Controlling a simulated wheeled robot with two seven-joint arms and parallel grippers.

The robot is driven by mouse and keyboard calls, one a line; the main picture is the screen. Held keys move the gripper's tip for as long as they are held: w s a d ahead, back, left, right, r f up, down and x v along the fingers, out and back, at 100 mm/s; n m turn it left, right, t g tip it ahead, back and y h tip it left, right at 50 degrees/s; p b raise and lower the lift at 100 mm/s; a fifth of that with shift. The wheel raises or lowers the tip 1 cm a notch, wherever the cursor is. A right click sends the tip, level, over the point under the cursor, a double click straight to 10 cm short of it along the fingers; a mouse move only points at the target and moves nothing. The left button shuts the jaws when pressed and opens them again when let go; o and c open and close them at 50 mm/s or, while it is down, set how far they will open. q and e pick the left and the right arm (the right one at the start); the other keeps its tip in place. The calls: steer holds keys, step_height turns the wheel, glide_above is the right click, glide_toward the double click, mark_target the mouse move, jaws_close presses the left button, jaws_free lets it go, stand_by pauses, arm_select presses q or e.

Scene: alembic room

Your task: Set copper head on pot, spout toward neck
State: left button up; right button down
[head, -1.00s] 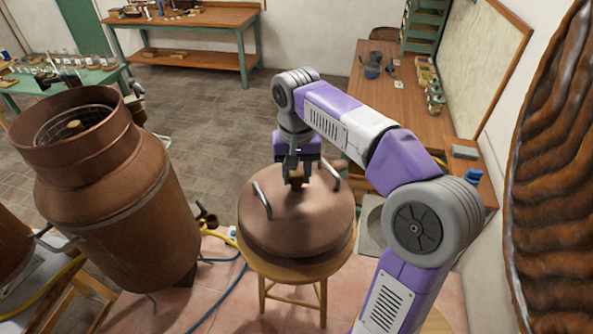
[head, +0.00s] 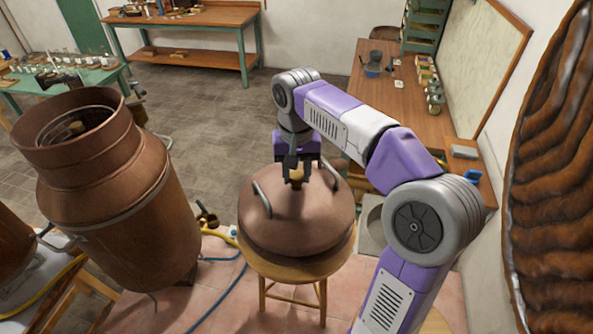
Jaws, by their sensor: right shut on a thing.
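The copper head (head: 296,220) is a domed lid with two side handles and a small brass knob on top. It sits on a round wooden stool (head: 299,268) in the middle of the head view. My right gripper (head: 297,177) comes down from above and is shut on the knob. The copper pot (head: 128,205) stands at the left, with an open, collared mouth and a small knob-like thing visible inside. I cannot make out a spout on the head from here. My left gripper is out of view.
A wooden bench (head: 385,100) with jars and a blue cup runs along the right wall. A large ribbed brown surface (head: 550,190) fills the right edge. A yellow and blue hose (head: 222,235) lies on the floor between pot and stool. A green-legged table (head: 185,40) stands at the back.

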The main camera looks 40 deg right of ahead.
steer(key=shift+f+b, duration=0.55)
steer(key=shift+f, duration=0.3)
stand_by(0.8)
steer(key=c, duration=0.6)
jaws_free()
steer(key=shift+c, duration=0.2)
steer(key=shift+f, duration=0.1)
steer(key=shift+f, duration=0.1)
step_height(320, 180, up, 8)
steer(key=shift+f+p, duration=0.1)
steer(key=shift+p, duration=0.4)
